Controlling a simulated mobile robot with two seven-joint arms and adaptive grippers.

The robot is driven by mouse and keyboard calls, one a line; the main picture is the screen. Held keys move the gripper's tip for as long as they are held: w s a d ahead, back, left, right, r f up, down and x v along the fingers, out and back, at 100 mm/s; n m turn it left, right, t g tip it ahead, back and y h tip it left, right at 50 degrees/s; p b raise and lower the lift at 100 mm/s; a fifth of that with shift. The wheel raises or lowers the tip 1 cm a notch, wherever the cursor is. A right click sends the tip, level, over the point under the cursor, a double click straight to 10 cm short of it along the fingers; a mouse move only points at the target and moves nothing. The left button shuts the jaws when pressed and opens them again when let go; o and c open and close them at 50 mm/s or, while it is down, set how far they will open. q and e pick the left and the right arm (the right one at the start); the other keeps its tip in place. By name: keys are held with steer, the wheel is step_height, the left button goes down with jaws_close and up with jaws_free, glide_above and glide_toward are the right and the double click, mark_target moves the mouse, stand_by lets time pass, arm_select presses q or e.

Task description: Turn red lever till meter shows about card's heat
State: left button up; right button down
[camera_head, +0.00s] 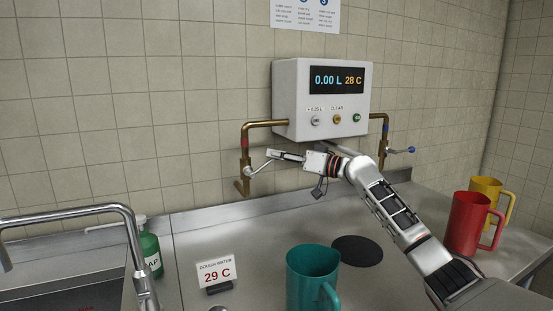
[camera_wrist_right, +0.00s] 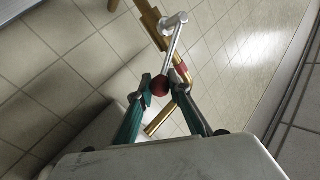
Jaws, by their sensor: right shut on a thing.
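The meter (camera_head: 319,98) is a white wall box whose display reads 0.00 L and 28 C. The card (camera_head: 215,271) stands on the counter and reads DOUGH WATER 29 C. The red lever (camera_head: 259,165) is a metal rod on the left brass pipe, which has a red band. In the right wrist view the lever's rod (camera_wrist_right: 175,45) ends in a red ball knob (camera_wrist_right: 160,85). My right gripper (camera_head: 274,154) is shut on this knob, with a finger on each side of it in the right wrist view (camera_wrist_right: 160,92). My left gripper is not in view.
A blue lever (camera_head: 402,151) sits on the right pipe. A teal jug (camera_head: 312,276), a black disc (camera_head: 357,251), a red jug (camera_head: 468,223) and a yellow jug (camera_head: 493,196) are on the counter. A sink tap (camera_head: 75,212) and green soap bottle (camera_head: 150,249) stand left.

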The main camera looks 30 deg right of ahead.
steer(key=shift+d+f, duration=0.1)
steer(key=shift+f, duration=0.2)
steer(key=shift+r, duration=0.2)
steer(key=c, duration=1.9)
jaws_free()
steer(key=shift+s, duration=0.1)
steer(key=v, duration=1.2)
steer(key=shift+f, duration=0.2)
